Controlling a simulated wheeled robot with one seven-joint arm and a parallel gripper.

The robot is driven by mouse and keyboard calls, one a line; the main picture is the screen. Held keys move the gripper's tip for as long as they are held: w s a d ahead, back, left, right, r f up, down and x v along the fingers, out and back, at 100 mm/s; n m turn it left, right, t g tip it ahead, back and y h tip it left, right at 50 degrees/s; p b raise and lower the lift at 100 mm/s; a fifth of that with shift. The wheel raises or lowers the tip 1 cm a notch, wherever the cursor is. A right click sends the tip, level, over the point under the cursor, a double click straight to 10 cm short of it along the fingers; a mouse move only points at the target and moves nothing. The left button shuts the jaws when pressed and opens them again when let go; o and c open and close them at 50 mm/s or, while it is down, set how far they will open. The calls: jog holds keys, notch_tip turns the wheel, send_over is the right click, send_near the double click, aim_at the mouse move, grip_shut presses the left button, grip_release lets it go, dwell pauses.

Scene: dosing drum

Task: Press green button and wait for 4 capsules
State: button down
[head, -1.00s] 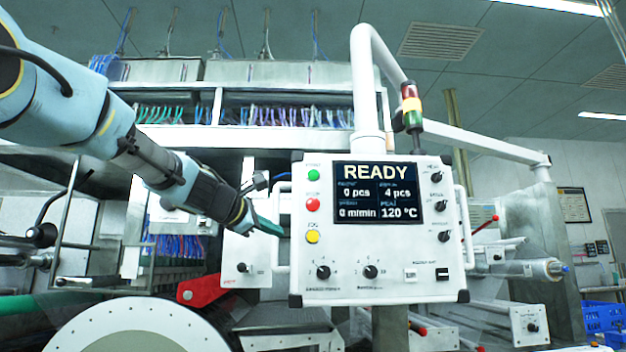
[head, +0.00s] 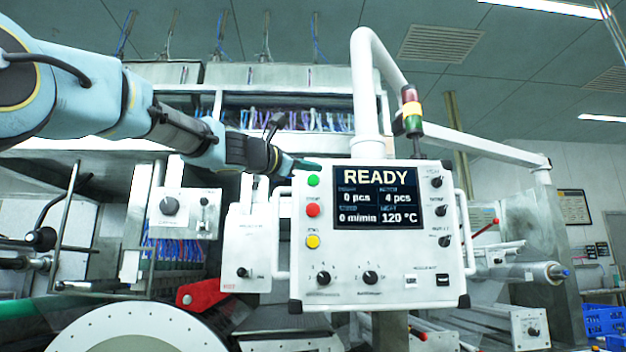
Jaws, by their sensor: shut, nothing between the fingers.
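The white control panel (head: 390,270) hangs from a white arm. Its screen (head: 377,198) reads READY, 0 pcs, 4 pcs, 0 m/min and 120 °C. The green button (head: 313,181) is at the upper left of the panel's face, above a red button (head: 312,210) and a yellow button (head: 313,242). My gripper (head: 308,165) is shut and empty. In the picture its green-tipped fingers show at the panel's upper left corner, just above the green button. The button is fully visible; I cannot tell how far the fingertips are from the panel's face. No capsules are visible.
A signal tower (head: 411,110) stands above the panel.

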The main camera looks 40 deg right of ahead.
aim_at(310, 177)
jog(key=shift+w+d+p, duration=1.15)
jog(key=shift+w+d, duration=0.15)
jog(key=shift+w, duration=0.3)
jog(key=shift+w+d+p, duration=1.1)
jog(key=shift+w+d, duration=0.2)
jog(key=shift+w, duration=0.25)
jog(key=shift+w+d, duration=0.25)
jog(key=shift+w, duration=0.05)
